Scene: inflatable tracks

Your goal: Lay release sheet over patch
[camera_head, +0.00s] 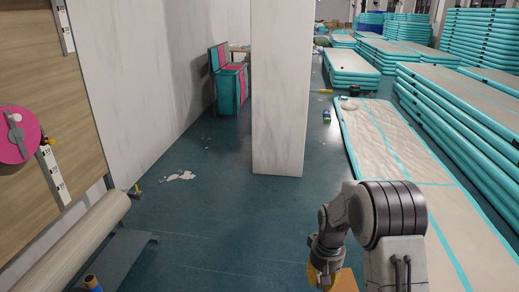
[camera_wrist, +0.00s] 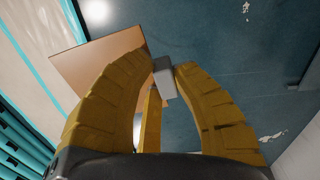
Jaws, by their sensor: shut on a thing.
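My gripper (camera_wrist: 164,72) has curved yellow fingers, shut at their tips on a small grey block (camera_wrist: 163,84). The block seems to belong to a flat orange-brown sheet (camera_wrist: 93,64), likely the release sheet, which sticks out beyond the left finger. In the head view the sheet (camera_head: 345,281) shows at the bottom edge, beside my gripper (camera_head: 322,279), which is partly cut off. The beige inflatable track (camera_head: 375,135) with teal edges lies to the right. Small things lie at its far end (camera_head: 349,104); I cannot tell whether one is the patch.
A white pillar (camera_head: 278,90) stands ahead. Stacked tracks (camera_head: 455,110) fill the right side. A beige roll (camera_head: 90,235) lies at the lower left, below a wooden board (camera_head: 40,110).

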